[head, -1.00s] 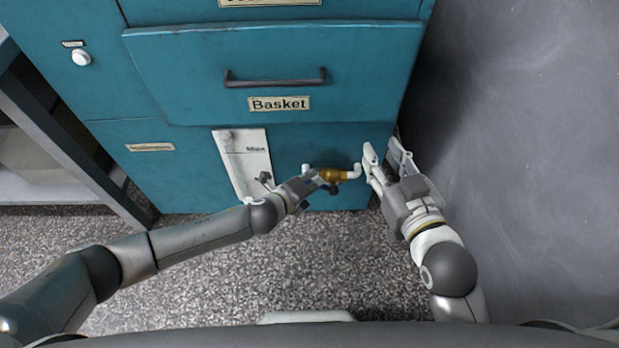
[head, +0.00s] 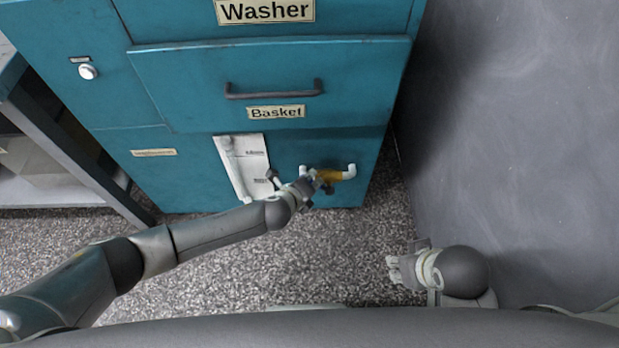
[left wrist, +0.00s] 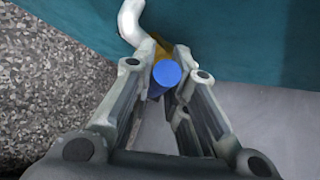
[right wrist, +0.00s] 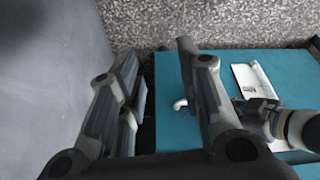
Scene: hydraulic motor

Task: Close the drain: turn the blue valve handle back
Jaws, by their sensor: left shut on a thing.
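The blue valve handle (left wrist: 166,74) sits between the fingertips of my left gripper (left wrist: 162,82) in the left wrist view, and the gripper is shut on it. In the head view my left gripper (head: 304,186) is at the brass valve (head: 328,175) low on the washer front and hides most of the handle. A white pipe elbow (head: 349,171) sticks out at the valve's right end. My right gripper (right wrist: 155,95) is open and empty in the right wrist view. In the head view it is low at the right, away from the valve, mostly hidden behind its wrist.
The teal washer cabinet (head: 180,95) has a Basket drawer (head: 275,65) above the valve. A white gauge plate (head: 245,165) is left of the valve. A grey wall (head: 510,140) stands at the right, and a shelf (head: 55,170) at the left. Speckled floor (head: 330,245) is clear in front.

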